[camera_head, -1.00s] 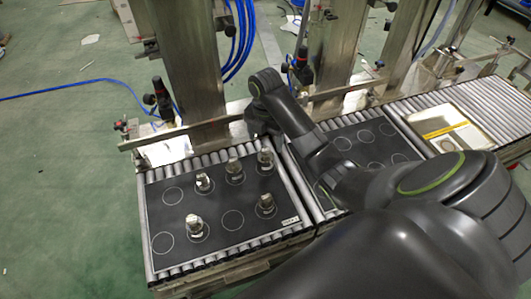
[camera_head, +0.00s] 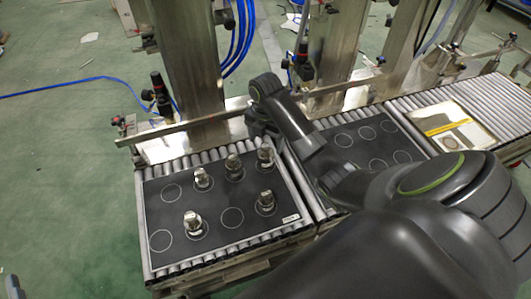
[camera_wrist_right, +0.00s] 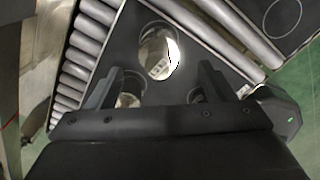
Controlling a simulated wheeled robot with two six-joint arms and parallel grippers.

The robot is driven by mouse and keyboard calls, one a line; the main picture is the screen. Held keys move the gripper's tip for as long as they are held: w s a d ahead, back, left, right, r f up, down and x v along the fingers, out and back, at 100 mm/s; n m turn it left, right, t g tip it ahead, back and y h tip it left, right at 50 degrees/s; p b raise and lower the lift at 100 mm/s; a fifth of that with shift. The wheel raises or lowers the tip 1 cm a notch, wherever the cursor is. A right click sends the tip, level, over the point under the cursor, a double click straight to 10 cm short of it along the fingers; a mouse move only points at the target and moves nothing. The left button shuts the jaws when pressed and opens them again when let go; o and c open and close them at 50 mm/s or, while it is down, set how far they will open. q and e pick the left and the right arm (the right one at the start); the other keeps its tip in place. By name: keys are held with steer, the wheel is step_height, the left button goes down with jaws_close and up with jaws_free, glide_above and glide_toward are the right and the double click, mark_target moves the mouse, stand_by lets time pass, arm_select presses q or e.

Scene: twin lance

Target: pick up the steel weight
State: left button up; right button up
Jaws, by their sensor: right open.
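Several small shiny steel weights stand upright on a black mat with white circles (camera_head: 205,243) in the head view. One steel weight (camera_head: 265,156) at the mat's far right corner is just below my right gripper (camera_head: 263,134). In the right wrist view a round shiny weight (camera_wrist_right: 158,55) lies ahead, between the lines of the two open fingers (camera_wrist_right: 161,72). The fingers hold nothing. Other weights are at the front left (camera_head: 193,222), front right (camera_head: 266,201) and back (camera_head: 202,178) of the mat. My left gripper cannot be made out.
The mat lies on a roller conveyor (camera_head: 147,235). A second circled mat (camera_head: 365,140) is to the right, partly behind my right arm. A metal rail (camera_head: 185,130) and a steel post (camera_head: 190,70) stand close behind. The mat's front left is clear of my arm.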

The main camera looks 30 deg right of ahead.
mark_target(265, 146)
steer(key=shift+w+f+b, duration=0.1)
steer(key=shift+f+b, duration=0.3)
steer(key=shift+f, duration=0.4)
step_height(265, 146, down, 2)
steer(key=shift+b, duration=0.45)
arm_select(q)
steer(key=s+d+r+m+t+h, duration=0.2)
steer(key=r+t, duration=0.6)
steer(key=r, duration=0.4)
steer(key=shift+s+d+m+t+h, duration=0.25)
steer(key=shift+s+m+h, duration=0.25)
steer(key=shift+s+m, duration=0.65)
arm_select(e)
steer(key=shift+f, duration=0.15)
arm_select(q)
steer(key=shift+s+n, duration=0.15)
steer(key=shift+n, duration=0.1)
arm_select(e)
jaws_close()
arm_select(q)
steer(key=shift+f, duration=0.1)
arm_select(e)
steer(key=shift+d, duration=0.1)
